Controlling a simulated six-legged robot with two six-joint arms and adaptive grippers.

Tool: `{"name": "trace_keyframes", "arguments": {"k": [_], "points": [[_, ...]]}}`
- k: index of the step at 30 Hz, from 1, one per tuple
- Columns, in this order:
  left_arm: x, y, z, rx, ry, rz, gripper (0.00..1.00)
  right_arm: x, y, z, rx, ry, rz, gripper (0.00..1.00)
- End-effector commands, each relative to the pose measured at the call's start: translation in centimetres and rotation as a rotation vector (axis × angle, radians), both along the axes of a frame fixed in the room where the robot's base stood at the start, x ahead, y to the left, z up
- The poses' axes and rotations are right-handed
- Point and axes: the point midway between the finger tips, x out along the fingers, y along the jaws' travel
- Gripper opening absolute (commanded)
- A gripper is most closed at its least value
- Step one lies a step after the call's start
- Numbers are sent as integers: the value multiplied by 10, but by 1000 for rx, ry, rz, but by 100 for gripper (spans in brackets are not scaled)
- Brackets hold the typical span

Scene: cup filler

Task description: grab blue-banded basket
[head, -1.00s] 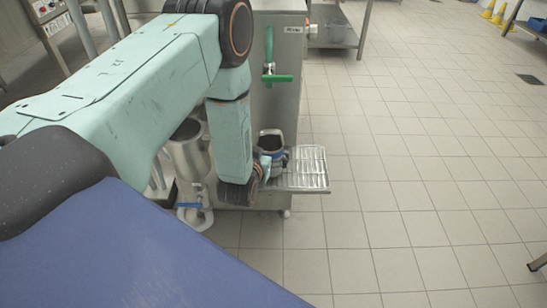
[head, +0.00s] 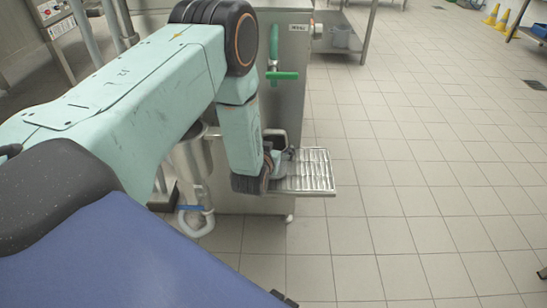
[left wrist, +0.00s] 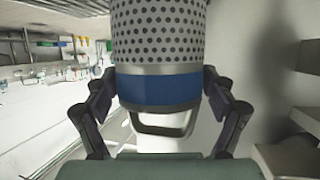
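The blue-banded basket (left wrist: 158,90) fills the middle of the left wrist view. It has a perforated metal wall, a blue band and a metal loop handle on the near side. My left gripper (left wrist: 159,78) has one finger on each side of it at the band. The fingertips lie right at its edges, but whether they press on it cannot be told. In the head view my left gripper (head: 272,168) is at a dark-rimmed container (head: 275,134) by the metal tray, partly hidden by my arm. My right gripper is not in view.
A ridged metal tray (head: 312,171) juts from the steel machine (head: 283,85), which has a green tap handle (head: 283,75). A metal cylinder (head: 190,158) stands left of my left forearm. Tiled floor (head: 430,190) on the right is clear.

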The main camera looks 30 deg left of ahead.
Motion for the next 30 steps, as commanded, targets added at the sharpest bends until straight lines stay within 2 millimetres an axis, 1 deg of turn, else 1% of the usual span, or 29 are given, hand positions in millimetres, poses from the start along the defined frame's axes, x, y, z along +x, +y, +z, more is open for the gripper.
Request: {"name": "trace_keyframes", "arguments": {"k": [1, 2, 15, 23, 26, 30], "points": [[0, 0, 0, 0, 0, 0, 75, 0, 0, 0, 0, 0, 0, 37], [0, 0, 0, 0, 0, 0, 73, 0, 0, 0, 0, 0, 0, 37], [0, 0, 0, 0, 0, 0, 35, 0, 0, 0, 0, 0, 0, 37], [0, 0, 3, 0, -2, 0, 35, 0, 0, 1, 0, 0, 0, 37], [0, 1, 15, 0, -2, 0, 35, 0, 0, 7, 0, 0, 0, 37], [1, 1, 44, 0, -4, 2, 35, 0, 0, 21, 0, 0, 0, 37]]}}
